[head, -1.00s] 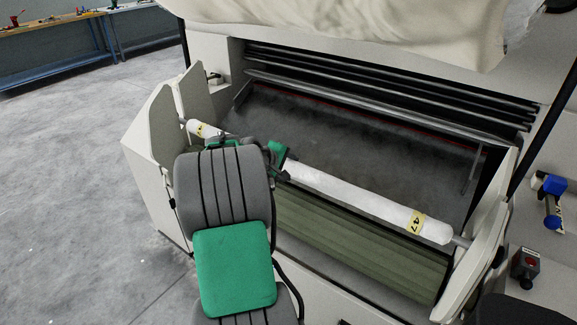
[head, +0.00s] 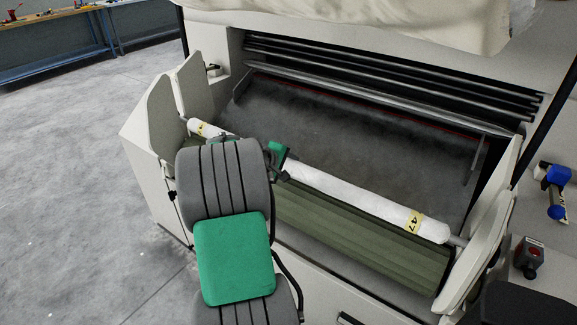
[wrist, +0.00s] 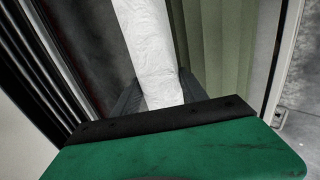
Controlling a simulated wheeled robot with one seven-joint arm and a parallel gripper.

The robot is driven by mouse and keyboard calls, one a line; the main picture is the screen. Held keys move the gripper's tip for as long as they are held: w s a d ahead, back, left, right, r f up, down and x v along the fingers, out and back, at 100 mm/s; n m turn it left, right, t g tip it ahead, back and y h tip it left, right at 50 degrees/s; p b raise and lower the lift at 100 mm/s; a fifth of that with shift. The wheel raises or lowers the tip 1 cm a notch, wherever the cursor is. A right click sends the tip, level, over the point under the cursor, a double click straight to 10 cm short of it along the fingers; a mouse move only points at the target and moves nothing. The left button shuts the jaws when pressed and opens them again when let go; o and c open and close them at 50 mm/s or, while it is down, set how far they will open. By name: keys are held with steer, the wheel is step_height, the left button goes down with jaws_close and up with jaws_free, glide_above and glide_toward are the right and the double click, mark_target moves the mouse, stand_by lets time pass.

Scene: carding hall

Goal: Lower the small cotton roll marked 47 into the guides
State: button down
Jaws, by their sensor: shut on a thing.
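The small cotton roll (head: 350,194) is long and white, with a yellow tag marked 47 (head: 413,222) near its right end and another tag at its left end. It lies across the machine in the head view, its rod ends close to the pale side guides (head: 482,232) and (head: 193,90); I cannot tell whether they are seated. My gripper (wrist: 157,98) is shut on the roll near its middle, with dark fingers on both sides in the wrist view. My arm hides part of the roll in the head view.
A green fluted roller (head: 360,236) lies below and in front of the roll. Dark bars (head: 400,83) run behind it. A red-button box (head: 530,257) and a blue-headed tool (head: 555,190) are at the right. Open floor (head: 70,170) lies left.

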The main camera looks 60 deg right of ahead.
steer(key=shift+f+b, duration=0.95)
steer(key=shift+f, duration=0.9)
